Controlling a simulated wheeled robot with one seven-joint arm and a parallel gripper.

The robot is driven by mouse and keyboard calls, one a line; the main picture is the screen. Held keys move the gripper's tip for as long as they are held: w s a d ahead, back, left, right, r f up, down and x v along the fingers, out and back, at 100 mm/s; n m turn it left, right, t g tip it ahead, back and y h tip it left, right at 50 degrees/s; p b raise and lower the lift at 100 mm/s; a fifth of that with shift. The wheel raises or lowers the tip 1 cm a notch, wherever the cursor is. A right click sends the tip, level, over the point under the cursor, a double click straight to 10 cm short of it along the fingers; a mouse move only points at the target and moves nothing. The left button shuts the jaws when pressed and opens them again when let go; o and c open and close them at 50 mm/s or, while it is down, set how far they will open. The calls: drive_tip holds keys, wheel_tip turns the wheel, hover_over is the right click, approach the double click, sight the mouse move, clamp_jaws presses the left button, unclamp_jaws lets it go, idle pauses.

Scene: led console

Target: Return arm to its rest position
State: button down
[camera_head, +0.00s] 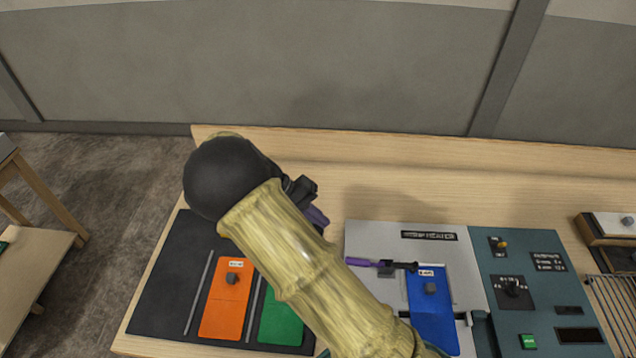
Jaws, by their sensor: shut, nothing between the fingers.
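My arm reaches up from the bottom of the head view, with a tan, bamboo-like link and a large black joint. My gripper (314,211) is partly hidden behind this link, above the table near the gap between the dark board and the console. It is shut and holds nothing that I can see. The light grey console panel (370,235) carries a blue card (432,318) with a dark knob. A purple-handled lever (365,262) lies across the panel's upper part, its dark end at the card's top. My arm hides the panel's lower left.
The dark board (170,285) at left bears an orange card (226,315) and a green card (280,322), the latter partly hidden. A teal panel (545,290) with switches is at right, beside a wire rack (612,300). The wooden table's (450,190) back strip is clear.

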drive_tip(key=s+d+r+t+y+b, duration=0.1)
drive_tip(key=s+d+r+t+y, duration=0.1)
drive_tip(key=s+d+y, duration=0.2)
drive_tip(key=s+d+r+t+y+b, duration=0.1)
drive_tip(key=s+d+r+t+y, duration=0.1)
drive_tip(key=s+d+y, duration=0.3)
drive_tip(key=s+d+r, duration=0.1)
drive_tip(key=s+d, duration=0.2)
drive_tip(key=d, duration=0.2)
drive_tip(key=shift+r+m+t, duration=0.25)
drive_tip(key=shift+m+t, duration=0.15)
idle(1.1)
